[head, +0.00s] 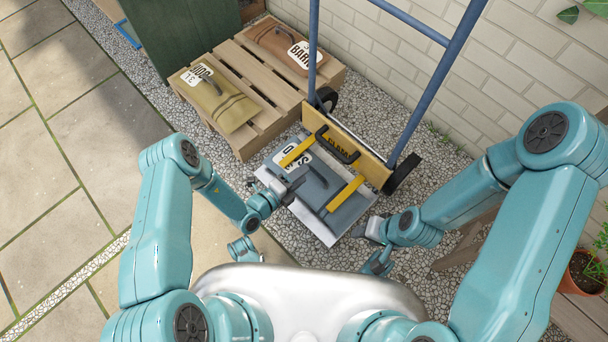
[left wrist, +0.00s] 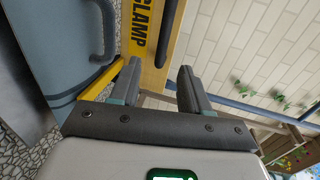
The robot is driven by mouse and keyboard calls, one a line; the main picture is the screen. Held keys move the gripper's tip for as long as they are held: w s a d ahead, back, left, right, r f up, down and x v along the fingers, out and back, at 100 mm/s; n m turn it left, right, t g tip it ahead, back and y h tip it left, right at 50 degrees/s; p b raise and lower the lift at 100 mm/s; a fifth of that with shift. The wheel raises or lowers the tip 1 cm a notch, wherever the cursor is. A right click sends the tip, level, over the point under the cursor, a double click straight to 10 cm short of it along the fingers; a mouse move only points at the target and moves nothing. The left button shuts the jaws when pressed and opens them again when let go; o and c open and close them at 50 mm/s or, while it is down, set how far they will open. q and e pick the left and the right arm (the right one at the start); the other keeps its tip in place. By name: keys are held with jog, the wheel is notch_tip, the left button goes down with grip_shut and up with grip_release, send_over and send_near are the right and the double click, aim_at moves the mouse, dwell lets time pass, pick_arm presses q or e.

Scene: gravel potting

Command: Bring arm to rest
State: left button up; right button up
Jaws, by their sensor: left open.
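My left gripper (head: 290,186) is open and appears empty, over the near left edge of a grey bag (head: 346,203) in the head view. In the left wrist view its two fingers (left wrist: 158,82) stand apart, with the clamp board (left wrist: 155,40) beyond them. My right gripper (head: 366,231) is low at the near right corner of the bag; its jaws are too small to read. Both arms are bent at the elbow, with their grippers in front of my body.
The grey bag lies on the plate of a blue hand truck (head: 312,45), under yellow clamp arms (head: 345,193). A wooden pallet (head: 272,83) holds an olive bag (head: 222,108) and a brown bag (head: 285,45). A potted plant (head: 584,270) stands at right. Paving at left is clear.

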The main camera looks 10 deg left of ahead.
pick_arm(q)
jog(key=shift+s+a+r, duration=0.2)
jog(key=shift+s+a, duration=0.1)
jog(key=shift+s, duration=0.05)
pick_arm(e)
jog(key=shift+s+a+r, duration=0.1)
jog(key=shift+s, duration=0.4)
